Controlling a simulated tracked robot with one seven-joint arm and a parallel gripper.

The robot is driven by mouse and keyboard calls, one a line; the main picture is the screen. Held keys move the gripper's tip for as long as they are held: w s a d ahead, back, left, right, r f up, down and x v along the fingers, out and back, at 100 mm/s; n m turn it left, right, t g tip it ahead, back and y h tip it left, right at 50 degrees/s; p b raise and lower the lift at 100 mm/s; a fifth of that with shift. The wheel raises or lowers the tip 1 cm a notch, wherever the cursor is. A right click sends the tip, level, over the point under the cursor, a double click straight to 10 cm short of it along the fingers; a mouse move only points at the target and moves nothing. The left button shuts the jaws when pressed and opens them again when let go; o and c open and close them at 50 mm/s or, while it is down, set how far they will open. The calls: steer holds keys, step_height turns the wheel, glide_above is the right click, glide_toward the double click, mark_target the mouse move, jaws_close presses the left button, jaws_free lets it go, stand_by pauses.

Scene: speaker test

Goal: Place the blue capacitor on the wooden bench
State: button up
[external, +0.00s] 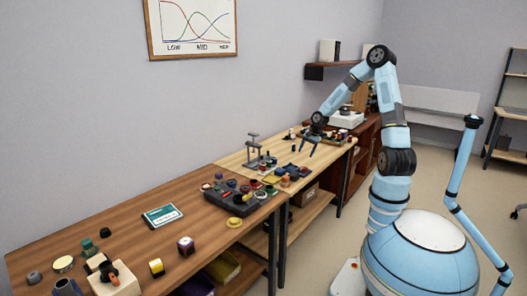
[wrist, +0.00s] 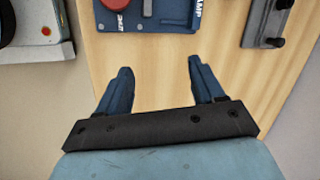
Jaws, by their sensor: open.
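My gripper (external: 309,147) hangs over the light wooden bench (external: 236,160) in the external view, its fingers pointing down. In the wrist view my gripper (wrist: 160,65) is open, with two dark blue fingers apart and only bare light wood (wrist: 150,75) seen between them. I cannot pick out the blue capacitor for certain. A tiny dark blue upright piece (external: 294,149) shows just left of my gripper in the external view, too small to name. The darker wooden bench (external: 110,240) stands nearer the camera.
A blue labelled tray (wrist: 155,22) and a grey metal fixture (wrist: 266,22) lie beyond my fingers in the wrist view. A clamp stand (external: 254,150) stands on the light bench. A dark tray of several parts (external: 230,207) and a teal-and-white card (external: 162,215) lie on the darker bench.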

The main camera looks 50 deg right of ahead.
steer(key=s+a+r+n+t, duration=0.1)
steer(key=s+a+r+n, duration=0.2)
steer(key=s+r, duration=0.6)
steer(key=s+a+r+n+h, duration=0.1)
steer(key=s+a+r+n, duration=0.3)
steer(key=s+r+n, duration=0.3)
steer(key=s+a+r+n+t+h, duration=0.1)
steer(key=s+a+r+n, duration=0.3)
steer(key=s+r, duration=0.8)
steer(key=shift+a+r+n+t, duration=0.15)
steer(key=shift+r+n+t, duration=0.15)
steer(key=shift+n, duration=0.2)
